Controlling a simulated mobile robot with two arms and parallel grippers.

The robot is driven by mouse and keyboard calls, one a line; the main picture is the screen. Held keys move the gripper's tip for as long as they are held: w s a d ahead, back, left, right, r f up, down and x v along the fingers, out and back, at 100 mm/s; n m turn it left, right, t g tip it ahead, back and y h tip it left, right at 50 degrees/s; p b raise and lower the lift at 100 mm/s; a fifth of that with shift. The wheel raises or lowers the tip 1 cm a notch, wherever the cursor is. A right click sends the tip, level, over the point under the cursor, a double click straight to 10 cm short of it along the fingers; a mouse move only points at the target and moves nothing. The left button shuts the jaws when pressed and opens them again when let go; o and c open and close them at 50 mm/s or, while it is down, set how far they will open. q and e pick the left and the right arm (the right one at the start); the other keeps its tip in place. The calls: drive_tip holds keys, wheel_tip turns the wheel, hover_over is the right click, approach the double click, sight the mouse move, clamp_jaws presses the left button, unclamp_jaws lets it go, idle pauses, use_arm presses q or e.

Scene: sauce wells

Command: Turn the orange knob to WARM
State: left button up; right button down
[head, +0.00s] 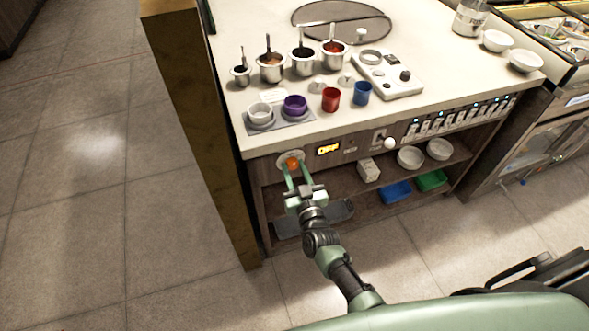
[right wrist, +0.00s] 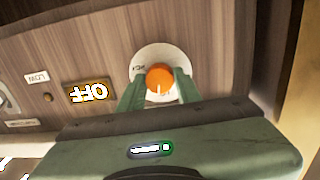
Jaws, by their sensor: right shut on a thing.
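The orange knob (head: 292,163) sits on a pale round dial on the counter's front panel, near its left end. It also shows in the right wrist view (right wrist: 159,78), with a short white mark on its lower part. My right gripper (head: 291,172) is at the panel with its two green fingers on either side of the knob, shut on it. In the right wrist view the fingers (right wrist: 158,90) flank the knob and hide part of the dial (right wrist: 148,53). A lit display (head: 328,148) beside the knob reads OFF. My left gripper is not in view.
Sauce pots with ladles (head: 270,68), a purple cup (head: 295,104), red and blue cups (head: 331,99) and a white control box (head: 392,75) stand on the counter. A shelf below holds white bowls (head: 411,157) and a blue tray (head: 396,192). A post (head: 203,120) stands left of the knob.

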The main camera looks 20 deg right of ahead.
drive_tip(key=m, duration=0.9)
idle(0.5)
drive_tip(key=c, duration=1)
unclamp_jaws()
drive_tip(key=shift+s, duration=0.1)
drive_tip(key=s, duration=0.7)
drive_tip(key=shift+s+r, duration=0.2)
drive_tip(key=shift+s, duration=0.15)
